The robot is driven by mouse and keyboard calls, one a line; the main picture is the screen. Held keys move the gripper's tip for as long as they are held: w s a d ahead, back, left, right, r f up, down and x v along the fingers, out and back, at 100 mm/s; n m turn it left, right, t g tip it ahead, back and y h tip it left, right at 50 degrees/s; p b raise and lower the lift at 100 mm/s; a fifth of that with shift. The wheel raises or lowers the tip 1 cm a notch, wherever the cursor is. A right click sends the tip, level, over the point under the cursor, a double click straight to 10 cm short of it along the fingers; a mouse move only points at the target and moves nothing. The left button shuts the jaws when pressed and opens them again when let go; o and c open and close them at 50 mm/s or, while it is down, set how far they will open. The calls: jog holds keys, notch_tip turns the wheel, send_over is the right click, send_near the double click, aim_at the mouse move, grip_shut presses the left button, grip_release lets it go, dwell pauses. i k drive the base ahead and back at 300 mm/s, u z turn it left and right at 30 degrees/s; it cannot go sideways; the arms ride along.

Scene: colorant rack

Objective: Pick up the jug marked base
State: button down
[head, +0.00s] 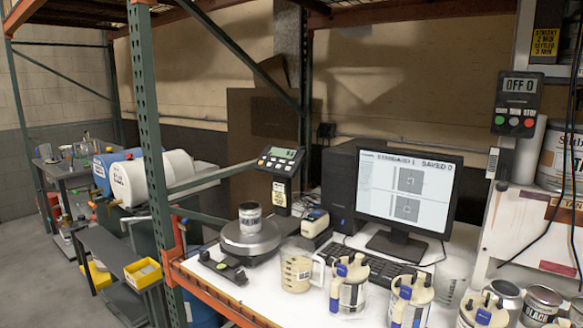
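A clear jug (296,270) with cream-coloured contents stands upright on the white bench top (230,286), its handle toward the right. Dark marks show on its side, but they are too small to read, so I cannot confirm the word base. It stands just right of the round scale and left of a lidded canister. My gripper is not in view.
Lidded canisters (349,287) line the bench's front, with a can labelled black (541,304) at right. A small can (250,217) sits on the scale (250,239). The keyboard (385,266) and monitor (408,197) stand behind. A green rack post (151,130) rises at left.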

aim_at(297, 256)
jog(key=u, duration=2.4)
jog(key=i, duration=2.3)
jog(key=z, duration=2.85)
jog(key=i, duration=0.25)
jog(key=z, duration=0.1)
